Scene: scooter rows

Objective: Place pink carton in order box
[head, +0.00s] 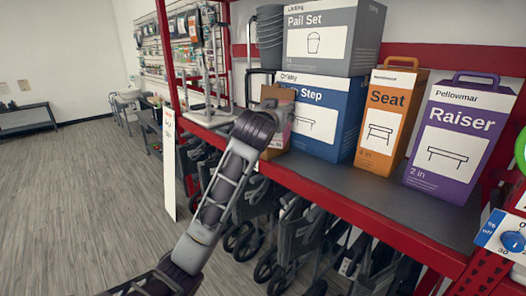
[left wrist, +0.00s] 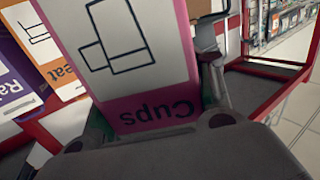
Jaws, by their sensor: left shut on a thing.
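The pink carton (left wrist: 150,112) fills the middle of the left wrist view, with a white panel, a line drawing and the word "Cups" upside down. My left gripper (left wrist: 155,100) is shut on it, with a finger at each side. In the head view my left gripper (head: 270,137) is at the shelf's front edge, and its own wrist hides most of it. I cannot make out the order box in either view. My right gripper is not in view.
On the red-edged shelf (head: 385,195) stand a blue step box (head: 335,115), a grey pail box (head: 350,35), an orange seat box (head: 388,120) and a purple raiser box (head: 460,140). Folded wheeled frames (head: 290,240) stand below. The floor (head: 80,200) at left is clear.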

